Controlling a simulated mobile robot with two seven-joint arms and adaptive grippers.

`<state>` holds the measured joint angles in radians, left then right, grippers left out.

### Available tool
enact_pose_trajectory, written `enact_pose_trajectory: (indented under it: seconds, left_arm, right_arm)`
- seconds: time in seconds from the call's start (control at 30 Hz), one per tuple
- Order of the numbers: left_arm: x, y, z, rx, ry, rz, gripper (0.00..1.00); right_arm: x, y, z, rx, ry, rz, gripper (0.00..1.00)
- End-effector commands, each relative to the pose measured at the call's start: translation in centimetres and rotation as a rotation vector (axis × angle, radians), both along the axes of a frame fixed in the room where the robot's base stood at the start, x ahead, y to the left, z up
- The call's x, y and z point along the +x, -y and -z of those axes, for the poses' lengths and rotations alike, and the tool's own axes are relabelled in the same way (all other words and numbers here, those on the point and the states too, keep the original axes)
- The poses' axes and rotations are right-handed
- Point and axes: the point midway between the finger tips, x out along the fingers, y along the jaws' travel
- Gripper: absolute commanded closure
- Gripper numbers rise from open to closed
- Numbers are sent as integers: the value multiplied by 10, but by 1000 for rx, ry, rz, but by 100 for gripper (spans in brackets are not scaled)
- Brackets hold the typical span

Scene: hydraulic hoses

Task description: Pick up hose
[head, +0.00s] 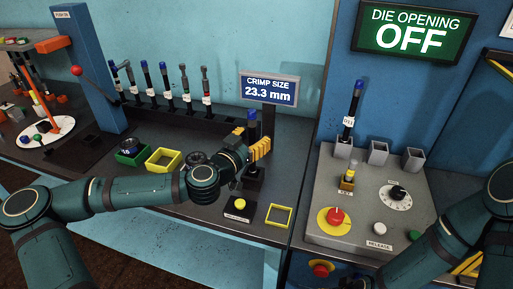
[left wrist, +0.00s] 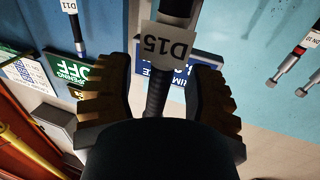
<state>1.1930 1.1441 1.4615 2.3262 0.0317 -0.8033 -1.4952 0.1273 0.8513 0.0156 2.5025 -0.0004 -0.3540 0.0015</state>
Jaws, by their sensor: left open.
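A dark hose with a blue end (head: 252,121) stands upright at the crimp station, below the crimp size sign. In the left wrist view the hose (left wrist: 155,95) carries a white tag marked D15 (left wrist: 168,43), which appears upside down. My left gripper (head: 258,147) is open, with its ribbed yellow fingers on either side of the hose. The hose shows between the fingers in the left wrist view, with gaps beside it. The hose's lower part is mostly hidden by the gripper. My right arm is at the lower right; its fingers are not clearly seen.
Several tagged hoses (head: 165,82) stand in a rack behind. A green bin (head: 131,156) and a yellow bin (head: 164,160) are left of the gripper. The grey control panel (head: 330,185) with a red button (head: 336,215) and another tagged hose (head: 352,110) is on the right.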

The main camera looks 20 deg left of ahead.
Motion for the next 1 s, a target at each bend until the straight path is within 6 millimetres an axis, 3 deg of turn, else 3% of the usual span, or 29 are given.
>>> enact_pose_trajectory:
  seconds: [0.17,0.3,0.33,0.77,1.0]
  left_arm:
    - [0,0,0,0,0,0,48]
    - [0,0,0,0,0,0,97]
    - [0,0,0,0,0,0,100]
    - [0,0,-4,1,2,0,100]
    - [0,0,-25,4,4,0,100]
  right_arm:
    - [0,0,0,0,-1,0,53]
    - [0,0,0,0,0,0,53]
    - [0,0,0,0,0,0,53]
    - [0,0,-1,0,0,0,53]
    - [-1,0,-9,0,-3,0,53]
